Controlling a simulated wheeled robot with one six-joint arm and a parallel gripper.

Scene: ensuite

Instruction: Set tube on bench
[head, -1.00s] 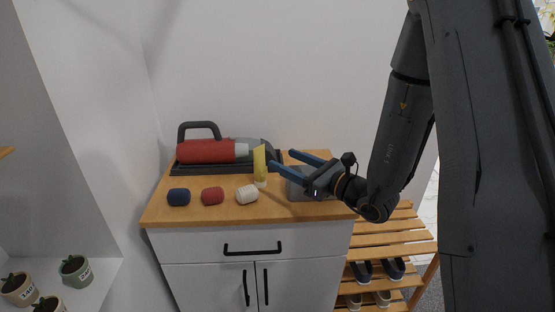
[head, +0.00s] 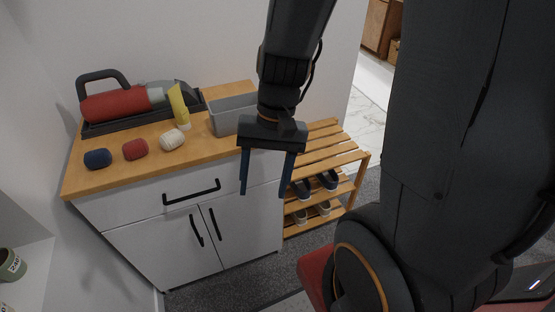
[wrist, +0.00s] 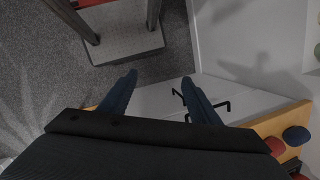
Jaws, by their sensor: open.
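A yellow tube (head: 179,104) stands upright, slightly tilted, on the wooden top of the white cabinet, between the red handheld vacuum and the grey bin. My gripper (head: 262,192) is open and empty in the head view. It points down in front of the cabinet, to the right of the tube and apart from it. In the wrist view my gripper's blue fingers (wrist: 157,84) are spread with nothing between them. The tube is not visible in the wrist view. The slatted wooden bench (head: 328,150) stands right of the cabinet, with shoes on its lower shelves.
The cabinet top (head: 104,180) also holds a red vacuum (head: 118,103), a grey bin (head: 226,115), and blue (head: 98,158), red (head: 135,149) and white (head: 172,140) rolls. The bench's visible top slats are bare. Grey carpet (head: 235,285) lies in front.

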